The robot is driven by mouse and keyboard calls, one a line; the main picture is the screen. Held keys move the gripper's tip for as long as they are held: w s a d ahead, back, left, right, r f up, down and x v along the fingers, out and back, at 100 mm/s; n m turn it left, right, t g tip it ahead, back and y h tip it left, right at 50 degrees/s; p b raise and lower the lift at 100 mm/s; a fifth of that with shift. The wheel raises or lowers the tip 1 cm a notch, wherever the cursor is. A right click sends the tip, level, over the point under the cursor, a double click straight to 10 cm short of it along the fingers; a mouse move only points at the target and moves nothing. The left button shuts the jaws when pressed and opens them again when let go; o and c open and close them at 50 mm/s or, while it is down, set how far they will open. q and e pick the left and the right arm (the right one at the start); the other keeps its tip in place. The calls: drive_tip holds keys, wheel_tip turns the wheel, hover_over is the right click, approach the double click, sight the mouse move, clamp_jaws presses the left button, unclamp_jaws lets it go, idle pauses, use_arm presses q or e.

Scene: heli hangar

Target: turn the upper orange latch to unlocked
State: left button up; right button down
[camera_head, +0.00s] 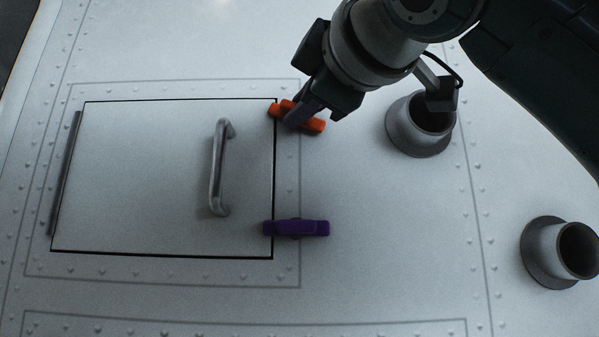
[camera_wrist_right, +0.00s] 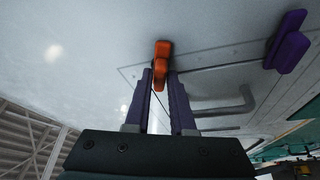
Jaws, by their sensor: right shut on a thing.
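The upper orange latch (camera_head: 314,123) sits at the top right corner of a grey access panel (camera_head: 150,170). It lies slightly tilted across the panel's right edge, its right end lower. My right gripper (camera_head: 292,116) reaches it from the upper right and is shut on its middle, hiding part of it. In the right wrist view the orange latch (camera_wrist_right: 162,50) shows between and beyond the two purple fingers (camera_wrist_right: 164,95). A purple latch (camera_head: 297,228) lies level across the panel's edge lower down; it also shows in the wrist view (camera_wrist_right: 287,45). My left gripper is not in view.
A grey bar handle (camera_head: 217,168) stands out from the panel left of the latches. A hinge (camera_head: 64,172) runs along the panel's left edge. Two round pipe stubs (camera_head: 412,132) (camera_head: 545,252) stick out on the right. The wall between the purple latch and the stubs is clear.

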drive_tip(key=shift+a+f+m+t+h+b, duration=0.1)
drive_tip(key=shift+m+t+h+b, duration=0.8)
drive_tip(key=shift+m+b, duration=1.55)
drive_tip(key=shift+a+f+m+t+h+b, duration=0.1)
drive_tip(key=shift+m+t+h+b, duration=0.4)
drive_tip(key=shift+m+h+b, duration=1.9)
drive_tip(key=shift+a+f+m+t+b, duration=0.1)
drive_tip(key=shift+m+t+b, duration=0.7)
drive_tip(key=shift+m, duration=3.45)
drive_tip(key=c, duration=0.8)
unclamp_jaws()
drive_tip(key=shift+r, duration=0.1)
drive_tip(key=shift+c, duration=0.2)
